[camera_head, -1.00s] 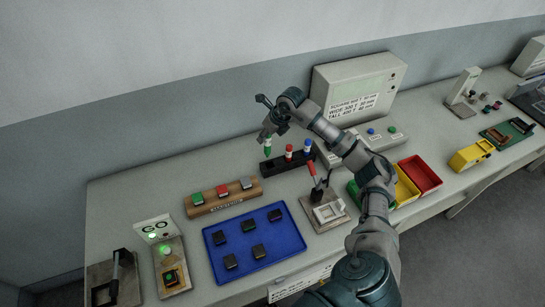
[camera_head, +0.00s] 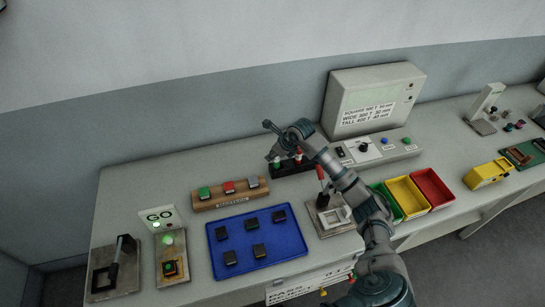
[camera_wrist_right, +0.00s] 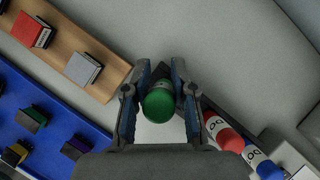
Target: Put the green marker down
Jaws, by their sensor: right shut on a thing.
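My right gripper (camera_head: 276,156) is shut on the green marker (camera_head: 277,163), at the left end of the dark marker rack (camera_head: 292,170). In the right wrist view, the green marker's round end (camera_wrist_right: 160,104) sits between the two fingers of the right gripper (camera_wrist_right: 160,98). A red marker (camera_wrist_right: 222,131) and a blue marker (camera_wrist_right: 262,165) stand in a row to its lower right. Part of the rack is hidden by my arm and gripper. I cannot tell whether the green marker's lower end is in a slot. My left gripper is not in view.
A wooden block holder (camera_head: 231,201) and a blue tray (camera_head: 220,266) with several dark blocks lie left of the arm. A fixture with a red-handled lever (camera_head: 321,176) and yellow (camera_head: 407,197) and red (camera_head: 433,188) bins stand to the right. A machine (camera_head: 372,98) stands behind.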

